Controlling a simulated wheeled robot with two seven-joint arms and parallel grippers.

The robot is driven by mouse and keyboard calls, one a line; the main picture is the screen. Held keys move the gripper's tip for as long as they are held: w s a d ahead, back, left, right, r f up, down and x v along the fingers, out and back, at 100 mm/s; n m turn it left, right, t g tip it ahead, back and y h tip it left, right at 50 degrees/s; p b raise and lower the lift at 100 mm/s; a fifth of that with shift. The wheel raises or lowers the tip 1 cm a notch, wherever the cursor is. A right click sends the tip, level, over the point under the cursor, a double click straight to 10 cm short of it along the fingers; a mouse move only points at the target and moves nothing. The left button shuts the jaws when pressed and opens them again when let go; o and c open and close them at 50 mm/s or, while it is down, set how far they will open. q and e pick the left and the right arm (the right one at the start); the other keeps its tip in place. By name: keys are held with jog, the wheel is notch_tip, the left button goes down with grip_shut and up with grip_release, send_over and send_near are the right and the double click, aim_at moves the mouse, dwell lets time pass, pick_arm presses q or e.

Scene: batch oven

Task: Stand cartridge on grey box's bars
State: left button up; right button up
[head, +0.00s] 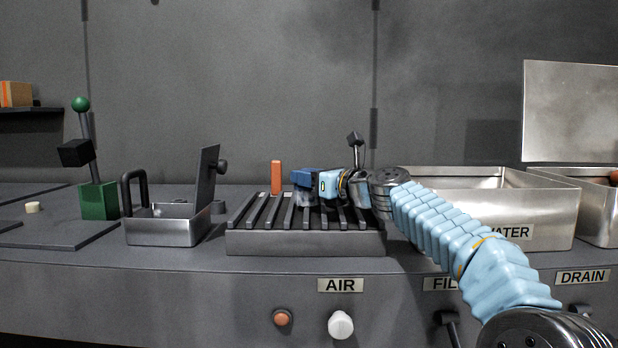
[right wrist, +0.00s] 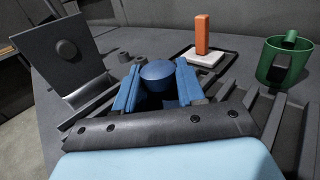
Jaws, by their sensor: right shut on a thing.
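The grey box (head: 305,243) stands mid-counter in the head view, with dark parallel bars (head: 250,210) across its top; some bars also show in the right wrist view (right wrist: 272,125). My right gripper (head: 303,180) reaches in from the right, low over the bars. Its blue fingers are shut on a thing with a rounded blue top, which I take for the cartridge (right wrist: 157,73). The cartridge's lower part is mostly hidden by the fingers, and I cannot tell whether it touches the bars. My left gripper is not in view.
An orange block (head: 277,177) stands behind the bars, on a white pad (right wrist: 202,58). A metal pan with an upright dark plate (head: 207,180) is to the left. A green holder (right wrist: 285,65) shows in the wrist view. The WATER tank (head: 548,228) is to the right.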

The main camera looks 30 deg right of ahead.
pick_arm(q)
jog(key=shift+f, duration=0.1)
pick_arm(e)
jog(key=shift+f, duration=0.1)
jog(key=o, duration=1.1)
jog(key=shift+o, duration=0.2)
pick_arm(q)
jog(key=b, duration=0.1)
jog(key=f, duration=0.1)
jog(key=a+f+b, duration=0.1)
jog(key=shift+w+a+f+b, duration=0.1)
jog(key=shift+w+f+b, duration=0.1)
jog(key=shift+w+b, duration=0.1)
pick_arm(e)
jog(key=v, duration=1.3)
jog(key=shift+s+d, duration=0.1)
jog(key=shift+s, duration=0.3)
